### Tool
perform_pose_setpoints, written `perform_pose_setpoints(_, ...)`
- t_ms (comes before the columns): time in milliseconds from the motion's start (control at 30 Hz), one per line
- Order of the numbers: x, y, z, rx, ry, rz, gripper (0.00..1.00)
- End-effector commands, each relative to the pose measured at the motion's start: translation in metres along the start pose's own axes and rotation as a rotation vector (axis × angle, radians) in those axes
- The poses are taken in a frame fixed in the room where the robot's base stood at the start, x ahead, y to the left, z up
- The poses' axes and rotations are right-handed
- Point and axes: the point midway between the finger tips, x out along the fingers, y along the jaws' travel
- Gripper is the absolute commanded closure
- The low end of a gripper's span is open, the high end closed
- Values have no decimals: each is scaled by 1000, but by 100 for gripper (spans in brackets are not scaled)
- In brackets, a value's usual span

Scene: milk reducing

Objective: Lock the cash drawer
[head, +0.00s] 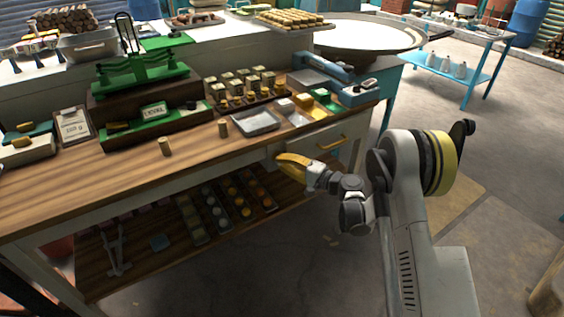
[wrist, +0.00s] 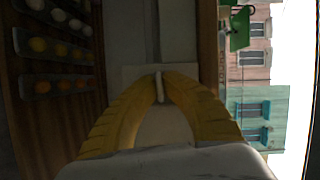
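The cash drawer (head: 309,142) is a pale front with a yellow bar handle (head: 332,143), under the right end of the wooden counter. It looks closed in the head view. My gripper (head: 279,158) is at the counter's front, just left of the drawer, beside a pale plate (head: 269,161). In the wrist view, my yellow fingers (wrist: 159,77) close around a small thin pale piece that looks like a key (wrist: 159,88), in front of the pale plate (wrist: 135,73). The fingers hide part of it, and I cannot tell how it is turned.
The wooden counter (head: 120,172) carries a green scale (head: 140,70), a metal tray (head: 256,122) and several small blocks. A lower shelf (head: 140,262) below holds trays of round items (head: 215,220). The floor to the right of my arm is mostly open.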

Motion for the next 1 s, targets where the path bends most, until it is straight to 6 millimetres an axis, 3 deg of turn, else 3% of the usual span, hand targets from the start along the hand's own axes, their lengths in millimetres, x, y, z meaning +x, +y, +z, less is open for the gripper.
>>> perform_pose_setpoints(1000,0,-1,0,-872,1,361,100)
